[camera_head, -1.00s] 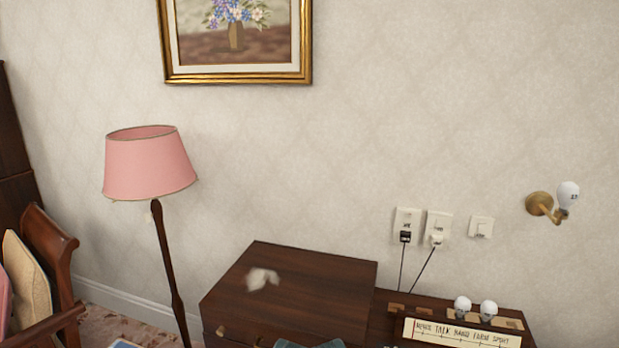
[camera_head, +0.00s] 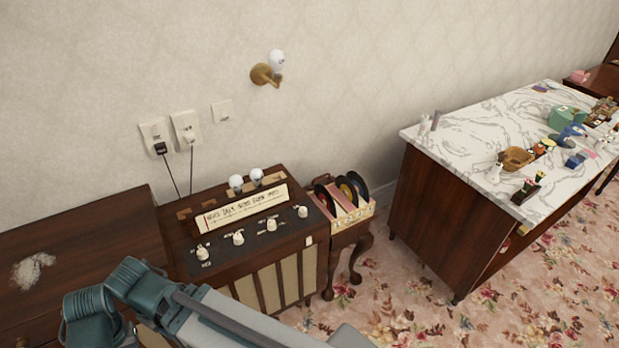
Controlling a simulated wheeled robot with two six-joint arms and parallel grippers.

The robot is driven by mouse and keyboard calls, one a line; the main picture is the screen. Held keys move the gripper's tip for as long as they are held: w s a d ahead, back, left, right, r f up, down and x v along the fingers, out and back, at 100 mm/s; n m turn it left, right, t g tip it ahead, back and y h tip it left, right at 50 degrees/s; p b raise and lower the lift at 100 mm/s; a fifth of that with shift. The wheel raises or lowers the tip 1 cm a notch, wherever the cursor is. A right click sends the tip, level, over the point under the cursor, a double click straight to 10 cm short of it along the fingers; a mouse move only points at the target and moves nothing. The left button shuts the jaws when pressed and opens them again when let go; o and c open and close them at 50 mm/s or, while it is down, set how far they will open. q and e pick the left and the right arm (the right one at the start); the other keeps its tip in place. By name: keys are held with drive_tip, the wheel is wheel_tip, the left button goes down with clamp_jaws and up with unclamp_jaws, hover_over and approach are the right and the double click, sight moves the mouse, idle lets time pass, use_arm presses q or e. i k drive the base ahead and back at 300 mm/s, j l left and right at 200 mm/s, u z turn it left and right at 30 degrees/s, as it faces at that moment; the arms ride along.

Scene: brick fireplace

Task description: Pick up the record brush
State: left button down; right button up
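I cannot make out a record brush for certain in the head view. A pale, fuzzy patch (camera_head: 33,270) lies on the dark wooden lid (camera_head: 85,245) at the left; it looks like dust or fluff. A small rack (camera_head: 350,218) holding several records (camera_head: 357,184) stands right of the radio. Teal and grey parts of one of my arms cross the bottom left, in front of the wooden lid and radio. No gripper fingertips show clearly, and I see nothing held.
A wooden radio (camera_head: 240,232) with white knobs stands in the middle. Two bulbs (camera_head: 246,181) rest on it. A marble-topped cabinet (camera_head: 475,125) with several small items stands at the right. Flowered carpet (camera_head: 390,310) is open between radio and cabinet. Sockets (camera_head: 170,134) and a wall lamp (camera_head: 267,72) are behind.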

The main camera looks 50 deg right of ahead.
sight(321, 183)
drive_tip(key=z, duration=1.7)
drive_tip(key=u, duration=1.6)
drive_tip(key=z, duration=1.6)
drive_tip(key=i+l, duration=0.45)
